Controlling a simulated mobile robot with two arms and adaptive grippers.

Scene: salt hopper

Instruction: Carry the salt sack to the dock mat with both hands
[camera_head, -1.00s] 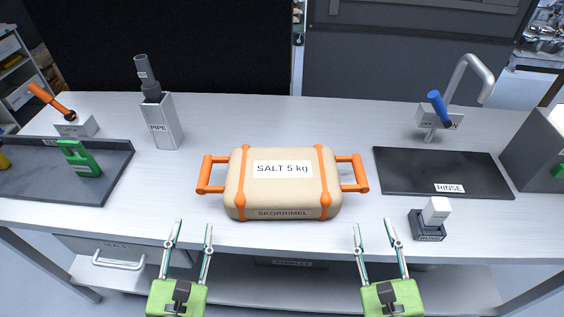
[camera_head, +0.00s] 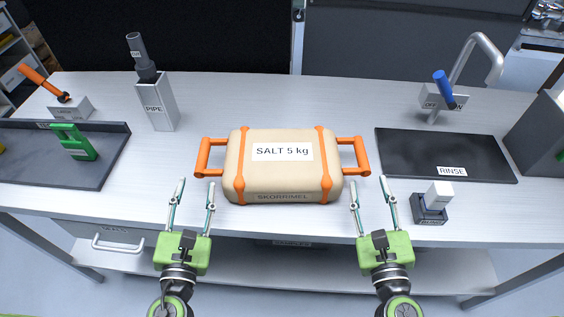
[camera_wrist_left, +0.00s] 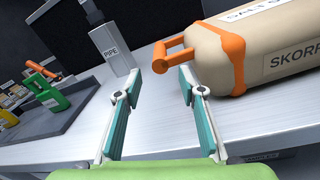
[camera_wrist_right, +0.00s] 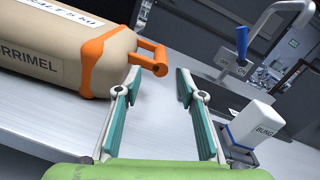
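The salt sack (camera_head: 283,178) is a beige block with orange straps, lying on the bench in the head view. It has an orange left handle (camera_head: 203,156) and an orange right handle (camera_head: 361,156). My left gripper (camera_head: 196,183) is open and empty, just in front of the left handle; the handle also shows beyond its fingers in the left wrist view (camera_wrist_left: 172,54). My right gripper (camera_head: 370,181) is open and empty, just in front of the right handle, which also shows in the right wrist view (camera_wrist_right: 149,56). No thing labelled as a dock mat is readable.
A dark mat labelled RINSE (camera_head: 440,150) and a small bung block (camera_head: 431,208) are on the right. A PIPE holder (camera_head: 157,103) stands at the back left. A dark tray (camera_head: 95,172) with a green item (camera_head: 74,143) lies at the left.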

